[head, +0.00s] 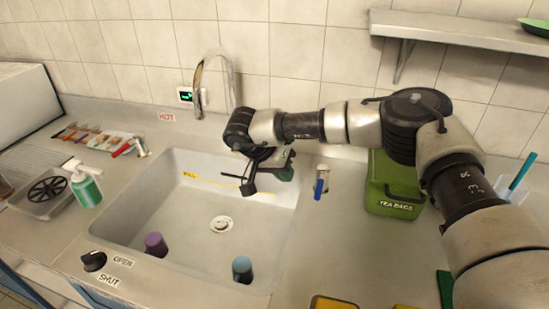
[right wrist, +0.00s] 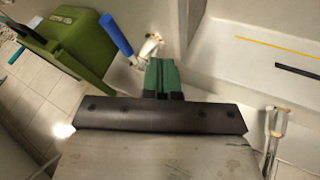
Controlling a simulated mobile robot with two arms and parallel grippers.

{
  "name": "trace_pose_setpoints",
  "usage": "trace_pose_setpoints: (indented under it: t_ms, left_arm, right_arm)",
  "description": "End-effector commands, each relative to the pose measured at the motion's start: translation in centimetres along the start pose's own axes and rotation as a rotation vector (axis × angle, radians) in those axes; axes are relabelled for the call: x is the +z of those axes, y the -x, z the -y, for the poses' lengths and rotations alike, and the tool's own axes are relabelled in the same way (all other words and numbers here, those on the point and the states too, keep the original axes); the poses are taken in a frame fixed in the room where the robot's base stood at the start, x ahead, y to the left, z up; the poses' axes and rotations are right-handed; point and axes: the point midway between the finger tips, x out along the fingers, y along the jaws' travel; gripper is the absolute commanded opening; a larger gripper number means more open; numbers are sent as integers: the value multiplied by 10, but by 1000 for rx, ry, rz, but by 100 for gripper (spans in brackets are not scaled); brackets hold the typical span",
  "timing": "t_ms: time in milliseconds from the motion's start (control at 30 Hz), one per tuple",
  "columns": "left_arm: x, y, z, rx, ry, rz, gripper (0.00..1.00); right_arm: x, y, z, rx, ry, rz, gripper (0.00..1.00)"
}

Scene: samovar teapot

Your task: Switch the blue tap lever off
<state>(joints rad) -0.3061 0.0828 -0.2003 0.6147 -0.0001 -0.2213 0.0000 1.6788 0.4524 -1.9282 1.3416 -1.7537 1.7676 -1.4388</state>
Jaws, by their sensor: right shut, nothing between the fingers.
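The blue tap lever (head: 319,188) sits on a small metal tap (head: 323,171) beside the sink's right edge. In the right wrist view the blue lever (right wrist: 117,35) is up and left of my fingertips, with the pale tap body (right wrist: 150,46) just beyond them. My right gripper (head: 286,174) is over the right part of the sink, left of the lever. Its green fingertips (right wrist: 160,76) are together and empty. A gap shows between them and the lever. My left gripper is out of view.
The sink (head: 150,205) holds a purple cup (head: 156,245) and a blue-grey cup (head: 242,269). A green tea bags box (head: 393,185) stands right of the tap. A tall curved faucet (head: 199,85) rises behind the sink. A shelf (head: 460,30) hangs at upper right.

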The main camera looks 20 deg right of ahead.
Motion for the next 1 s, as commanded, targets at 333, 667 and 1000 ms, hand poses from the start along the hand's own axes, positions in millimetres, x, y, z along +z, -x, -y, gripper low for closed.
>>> trace_pose_setpoints:
  t_ms: [333,667,1000]
  left_arm:
    - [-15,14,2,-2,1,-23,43]
    - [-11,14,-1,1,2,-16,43]
    - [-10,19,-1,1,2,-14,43]
  right_arm:
    - [2,-37,-28,-1,1,0,0]
    - [3,-42,-32,-1,0,-1,0]
    - [3,-46,-39,-40,83,-39,0]
